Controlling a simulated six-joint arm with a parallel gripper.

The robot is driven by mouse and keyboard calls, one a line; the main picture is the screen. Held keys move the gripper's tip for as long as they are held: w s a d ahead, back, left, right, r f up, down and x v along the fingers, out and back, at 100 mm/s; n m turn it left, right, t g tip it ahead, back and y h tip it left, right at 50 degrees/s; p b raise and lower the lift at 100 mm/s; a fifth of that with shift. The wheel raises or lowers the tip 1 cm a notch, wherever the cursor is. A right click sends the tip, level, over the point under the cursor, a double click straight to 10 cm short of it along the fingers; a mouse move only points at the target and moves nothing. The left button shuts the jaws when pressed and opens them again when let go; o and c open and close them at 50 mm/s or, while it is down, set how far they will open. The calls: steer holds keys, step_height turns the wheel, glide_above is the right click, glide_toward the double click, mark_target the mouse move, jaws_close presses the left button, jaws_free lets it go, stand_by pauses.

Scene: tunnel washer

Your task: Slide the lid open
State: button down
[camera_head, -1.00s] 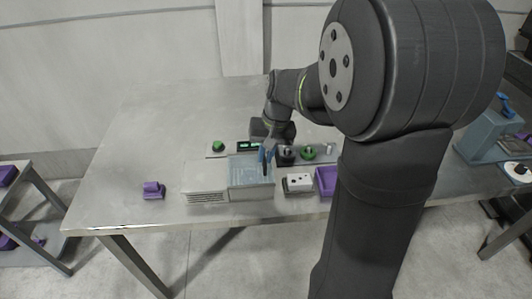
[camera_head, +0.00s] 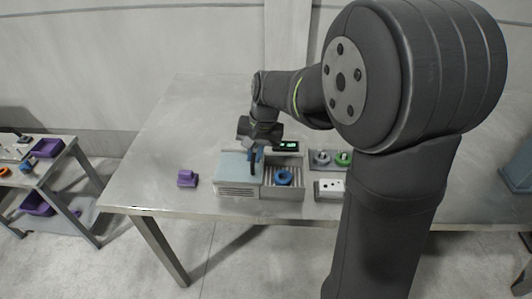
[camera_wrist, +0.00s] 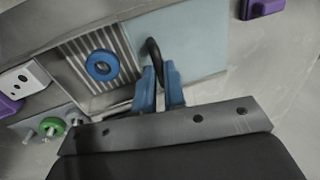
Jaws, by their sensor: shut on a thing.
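The tunnel washer (camera_head: 238,191) is a low grey box with a vented front at the left. Its pale blue lid (camera_head: 234,164) lies over the left half; it also shows in the wrist view (camera_wrist: 190,42). The right half is an uncovered bay (camera_head: 270,181) with a slatted floor and a blue ring (camera_head: 284,178) lying in it; the ring shows clearly in the wrist view (camera_wrist: 101,66). My gripper (camera_head: 253,157) has its blue fingers shut on the black lid handle (camera_wrist: 154,50), near the lid's bay-side edge. The fingers partly hide the handle.
A small display (camera_head: 287,146) stands behind the bay. A green ring (camera_head: 343,158) and a white socket block (camera_head: 329,188) are to the right. A purple block (camera_head: 187,178) sits to the left. The table's back left is clear.

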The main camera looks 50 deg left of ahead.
steer(key=shift+s+a+r, duration=0.1)
steer(key=shift+a, duration=0.1)
steer(key=c, duration=1.5)
jaws_free()
steer(key=r, duration=0.5)
steer(key=w+d+r, duration=0.1)
steer(key=r, duration=0.5)
steer(key=w+d+r, duration=0.1)
steer(key=r, duration=0.5)
steer(key=shift+w+d, duration=0.15)
steer(key=shift+d, duration=0.1)
steer(key=shift+f, duration=0.1)
steer(key=f, duration=0.5)
steer(key=s+a+f, duration=0.1)
steer(key=f, duration=0.5)
steer(key=s+a+f, duration=0.1)
steer(key=f, duration=0.5)
steer(key=shift+s+a, duration=0.15)
steer(key=shift+a, duration=0.05)
